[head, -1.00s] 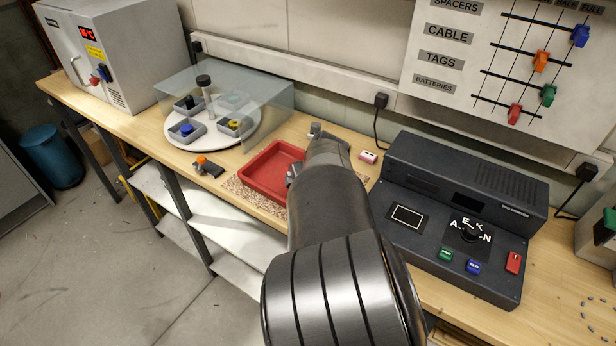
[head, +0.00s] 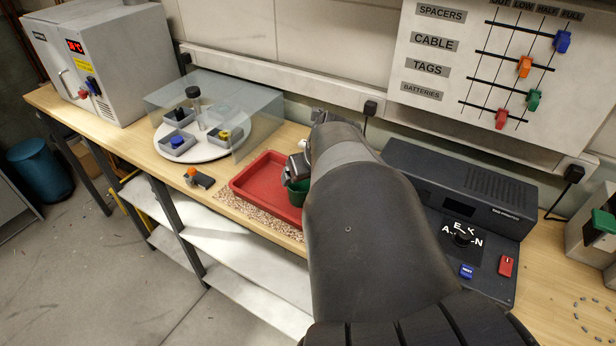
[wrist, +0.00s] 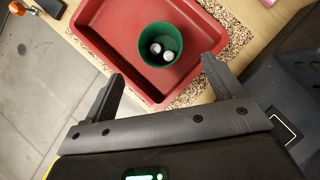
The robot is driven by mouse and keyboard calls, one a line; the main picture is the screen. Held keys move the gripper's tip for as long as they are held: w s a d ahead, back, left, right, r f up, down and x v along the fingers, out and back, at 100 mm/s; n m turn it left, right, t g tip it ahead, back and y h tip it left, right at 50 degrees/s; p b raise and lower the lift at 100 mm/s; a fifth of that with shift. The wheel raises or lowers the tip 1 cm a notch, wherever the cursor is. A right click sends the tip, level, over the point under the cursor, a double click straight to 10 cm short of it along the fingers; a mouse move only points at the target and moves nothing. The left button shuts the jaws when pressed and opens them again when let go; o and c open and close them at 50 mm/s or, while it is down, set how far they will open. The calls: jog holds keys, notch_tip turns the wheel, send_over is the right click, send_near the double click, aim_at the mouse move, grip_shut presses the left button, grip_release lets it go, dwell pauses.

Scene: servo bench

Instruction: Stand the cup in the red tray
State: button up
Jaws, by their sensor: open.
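The red tray (head: 262,187) sits on a speckled mat on the bench; it also shows in the wrist view (wrist: 115,42). The green cup (wrist: 147,34) is in the tray, with its mouth toward the wrist camera and a couple of pale round things inside it. In the head view the cup (head: 298,190) is partly hidden by my gripper and arm. My gripper (wrist: 163,68) is open, its two fingers apart, with the cup beyond and between the fingertips. The fingers do not appear to touch it.
The speckled mat (head: 245,212) lies around the tray. A clear cover with a white turntable (head: 172,150) stands to the left, and a small orange-knobbed device (head: 198,179) lies at the front edge. A dark control box (head: 470,190) stands to the right.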

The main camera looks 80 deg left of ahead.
jog(key=shift+d+r, duration=0.15)
jog(key=shift+r, duration=0.05)
jog(key=shift+w, duration=0.1)
jog(key=w+d+r+n+t, duration=0.15)
jog(key=w+d+r, duration=0.25)
jog(key=w+d, duration=0.8)
jog(key=w+d+r+n, duration=0.3)
jog(key=w+d, duration=0.7)
jog(key=w, duration=0.4)
jog(key=w+d+r+n+t+h, duration=0.1)
jog(key=w+d+r+n, duration=0.15)
jog(key=d, duration=0.75)
jog(key=w+d+r+n+t, duration=0.1)
jog(key=w+d, duration=0.3)
jog(key=d, duration=0.6)
jog(key=s+d+f+n+t+h, duration=0.1)
jog(key=s+d+n, duration=0.3)
jog(key=d, duration=1)
jog(key=s+d+f+n+t+h, duration=0.2)
jog(key=s+d+n+h, duration=0.2)
jog(key=d, duration=1)
jog(key=shift+s+d+f+h, duration=0.2)
jog(key=shift+s+h, duration=0.1)
jog(key=shift+s, duration=0.85)
